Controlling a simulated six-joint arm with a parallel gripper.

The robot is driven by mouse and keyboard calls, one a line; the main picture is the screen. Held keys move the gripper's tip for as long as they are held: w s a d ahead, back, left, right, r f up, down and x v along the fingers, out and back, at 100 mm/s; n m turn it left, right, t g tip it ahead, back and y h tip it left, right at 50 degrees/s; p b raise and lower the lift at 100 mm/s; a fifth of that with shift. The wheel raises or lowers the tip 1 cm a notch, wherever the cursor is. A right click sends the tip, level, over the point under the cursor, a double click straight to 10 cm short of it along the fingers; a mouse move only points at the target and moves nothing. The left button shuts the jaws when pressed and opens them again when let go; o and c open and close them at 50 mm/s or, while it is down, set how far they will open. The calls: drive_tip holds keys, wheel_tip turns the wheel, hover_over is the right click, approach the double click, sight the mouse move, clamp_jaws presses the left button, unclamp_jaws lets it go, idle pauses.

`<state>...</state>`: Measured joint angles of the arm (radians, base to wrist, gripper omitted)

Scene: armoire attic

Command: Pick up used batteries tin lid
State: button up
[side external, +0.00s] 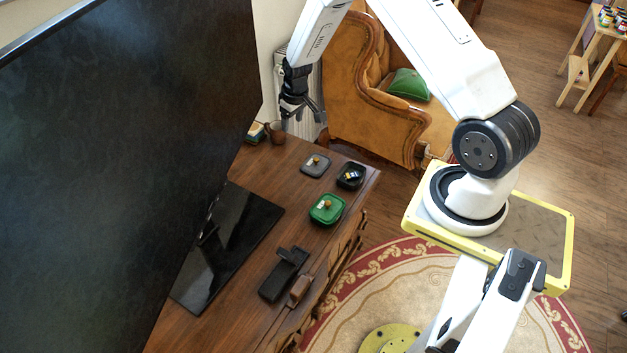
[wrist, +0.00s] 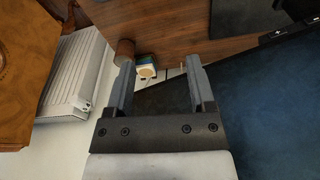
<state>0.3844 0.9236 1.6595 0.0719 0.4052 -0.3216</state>
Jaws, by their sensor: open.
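A grey square lid (side external: 315,165) with a round tan knob lies on the wooden cabinet top. Beside it on the right is an open black tin (side external: 351,175) with small batteries inside. A green tin (side external: 327,208) with a knobbed, labelled lid sits nearer the front. I cannot read which one is marked for used batteries. My gripper (side external: 302,112) is open and empty, above the far end of the cabinet, up and left of the grey lid. In the wrist view its two fingers (wrist: 160,66) are apart with nothing between them; no tin or lid is recognisable there.
A large dark screen (side external: 110,170) stands along the cabinet's left on a black base (side external: 228,245). A brown cup (side external: 277,132) and small books (wrist: 147,66) are at the far end. A black holder (side external: 284,273) lies near the front. A leather armchair (side external: 350,90) stands behind.

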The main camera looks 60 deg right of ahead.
drive_tip(key=d+f, duration=0.7)
drive_tip(key=f, duration=0.2)
hover_over(316, 159)
drive_tip(key=s, duration=0.1)
drive_tip(key=shift+m, duration=0.4)
wheel_tip(316, 159, down, 7)
drive_tip(key=shift+r, duration=0.1)
drive_tip(key=shift+w+f, duration=0.2)
drive_tip(key=shift+f, duration=1.1)
drive_tip(key=shift+w+f, duration=0.15)
drive_tip(key=shift+f, duration=1.15)
drive_tip(key=shift+w+f, duration=0.1)
drive_tip(key=shift+f, duration=1.2)
clamp_jaws()
